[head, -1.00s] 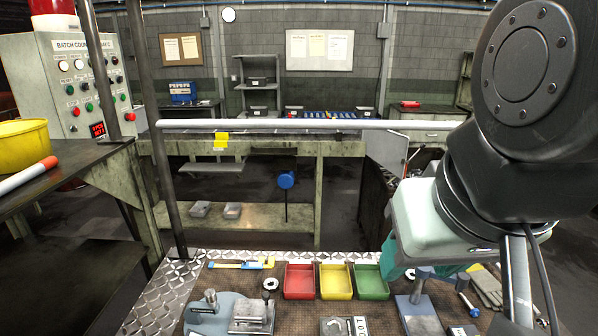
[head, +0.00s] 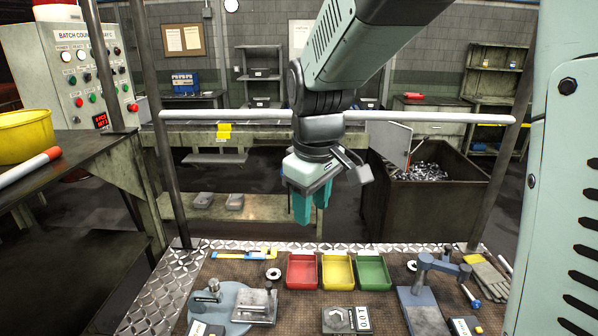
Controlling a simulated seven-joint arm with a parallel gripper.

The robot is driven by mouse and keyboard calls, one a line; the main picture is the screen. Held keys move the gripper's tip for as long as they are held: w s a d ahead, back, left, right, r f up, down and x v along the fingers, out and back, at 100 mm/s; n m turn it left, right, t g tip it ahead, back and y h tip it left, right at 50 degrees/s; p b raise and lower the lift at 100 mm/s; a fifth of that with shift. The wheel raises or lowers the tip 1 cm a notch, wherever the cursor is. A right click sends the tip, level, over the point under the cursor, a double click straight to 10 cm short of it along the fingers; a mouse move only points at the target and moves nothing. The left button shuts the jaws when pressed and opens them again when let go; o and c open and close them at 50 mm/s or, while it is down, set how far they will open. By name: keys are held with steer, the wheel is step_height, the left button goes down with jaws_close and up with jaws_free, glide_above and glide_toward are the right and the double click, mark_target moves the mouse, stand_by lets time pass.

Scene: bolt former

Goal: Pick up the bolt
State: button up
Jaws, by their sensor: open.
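My gripper (head: 312,208) hangs in mid-air above and behind the coloured trays, with its teal fingers pointing down. It is open and empty, and well clear of the bench. I cannot pick out the bolt with certainty. A small slim piece with blue ends and a pale shank (head: 470,297) lies on the mat at the right, beside the blue-grey press (head: 420,305); it is too small to tell whether it is a bolt. Nothing touches the fingers.
Red (head: 301,287), yellow (head: 338,287) and green (head: 371,288) trays stand in a row on the brown mat. A blue-grey fixture (head: 232,310) is at the left, a metal block (head: 337,320) in front. Grey gloves (head: 490,278) lie right. A horizontal rail (head: 420,117) crosses behind the bench.

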steer(key=w+a+f+n+g, duration=0.1)
steer(key=w+a+f+n, duration=0.3)
steer(key=f, duration=0.4)
steer(key=n+g, duration=0.2)
steer(key=n, duration=0.2)
glide_toward(260, 306)
steer(key=f, duration=0.3)
steer(key=shift+s+a, duration=0.15)
steer(key=shift+a, duration=0.2)
steer(key=shift+s+d+f, duration=0.1)
steer(key=shift+f, duration=1.3)
steer(key=shift+s+d+f, duration=0.1)
steer(key=shift+s+f, duration=0.05)
steer(key=shift+f, duration=1.25)
jaws_close()
